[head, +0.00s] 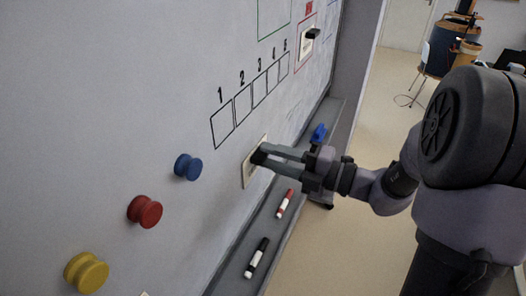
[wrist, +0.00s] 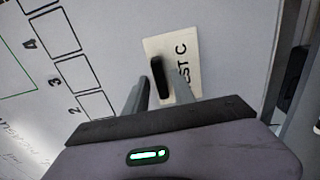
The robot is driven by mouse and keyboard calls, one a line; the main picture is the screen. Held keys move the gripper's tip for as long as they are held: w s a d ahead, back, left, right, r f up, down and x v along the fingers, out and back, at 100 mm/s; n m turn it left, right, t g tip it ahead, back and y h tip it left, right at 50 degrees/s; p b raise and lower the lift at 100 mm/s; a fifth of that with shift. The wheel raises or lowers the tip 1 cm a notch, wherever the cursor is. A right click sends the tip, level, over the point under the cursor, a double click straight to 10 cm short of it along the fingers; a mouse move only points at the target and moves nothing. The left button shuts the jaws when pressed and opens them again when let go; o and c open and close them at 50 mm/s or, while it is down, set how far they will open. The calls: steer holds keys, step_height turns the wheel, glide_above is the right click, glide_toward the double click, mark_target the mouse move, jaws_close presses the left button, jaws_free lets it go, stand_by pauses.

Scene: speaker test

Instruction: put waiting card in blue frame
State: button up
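A pale card (head: 247,174) with a black handle is on the whiteboard below the numbered boxes. In the wrist view this card (wrist: 186,53) shows part of its lettering, "ST C"; the rest is hidden by the handle. My gripper (head: 266,156) is at this card's handle, its fingers apart on either side. In the wrist view there is a gap between the handle and the fingers. A second card (head: 305,46) with a black handle sits inside the red frame further along the board; its lettering is unreadable. Part of a blue frame (head: 328,20) shows beyond it, cut by the picture's top.
Empty numbered boxes (head: 244,103) and a green frame (head: 260,25) are drawn on the board. Blue (head: 187,167), red (head: 145,211) and yellow (head: 86,272) knobs stick out at the left. The ledge below holds a red marker (head: 285,203), a black marker (head: 257,257) and a blue item (head: 319,133).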

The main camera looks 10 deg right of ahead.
jaws_close()
steer(key=shift+r+p, duration=0.15)
steer(key=shift+p, duration=0.3)
steer(key=shift+s+d, duration=0.1)
